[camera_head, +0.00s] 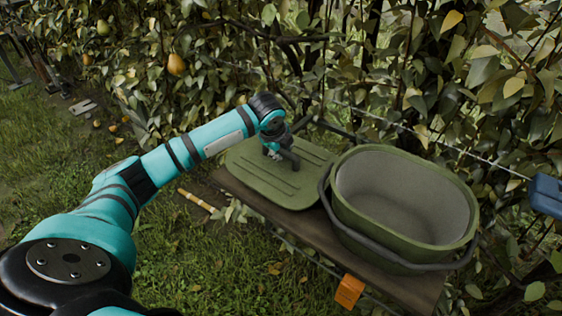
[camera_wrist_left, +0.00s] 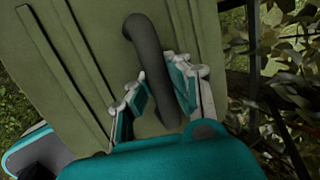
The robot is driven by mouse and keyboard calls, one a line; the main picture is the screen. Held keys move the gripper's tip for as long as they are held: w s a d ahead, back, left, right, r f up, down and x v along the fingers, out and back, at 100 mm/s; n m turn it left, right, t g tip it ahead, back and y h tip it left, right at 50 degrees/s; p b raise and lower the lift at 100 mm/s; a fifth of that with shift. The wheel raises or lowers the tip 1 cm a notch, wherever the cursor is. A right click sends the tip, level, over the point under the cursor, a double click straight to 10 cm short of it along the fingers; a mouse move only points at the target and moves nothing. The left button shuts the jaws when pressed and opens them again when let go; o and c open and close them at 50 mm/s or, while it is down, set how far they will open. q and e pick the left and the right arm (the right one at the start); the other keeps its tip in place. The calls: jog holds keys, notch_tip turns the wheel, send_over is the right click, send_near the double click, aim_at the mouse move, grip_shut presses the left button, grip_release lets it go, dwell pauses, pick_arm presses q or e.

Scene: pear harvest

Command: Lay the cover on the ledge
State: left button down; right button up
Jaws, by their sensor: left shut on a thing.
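The green cover (camera_head: 258,184) is a flat lid with raised ribs and a dark handle. It lies over the left part of the brown ledge (camera_head: 297,229), left of the bin. In the head view I cannot tell whether it fully touches the ledge. My left gripper (camera_head: 272,153) is at the handle (camera_head: 290,157), above the cover. In the left wrist view, the left gripper (camera_wrist_left: 160,100) has its fingers on both sides of the dark handle (camera_wrist_left: 148,60), with the ribbed cover (camera_wrist_left: 90,60) behind. The right gripper is not in view.
A green bin (camera_head: 405,200) with a grey inside and dark carrying handle stands on the ledge to the right of the cover. An orange tag (camera_head: 349,291) hangs at the ledge's front edge. Leafy branches and a wire run behind. A blue object (camera_head: 546,195) is at the right edge.

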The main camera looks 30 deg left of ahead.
aim_at(281, 162)
pick_arm(q)
notch_tip(281, 162, down, 4)
jog(key=shift+r, duration=0.1)
jog(key=c, duration=1.3)
grip_release()
jog(key=v, duration=1.2)
jog(key=shift+r+p, duration=0.1)
jog(key=shift+p, duration=0.3)
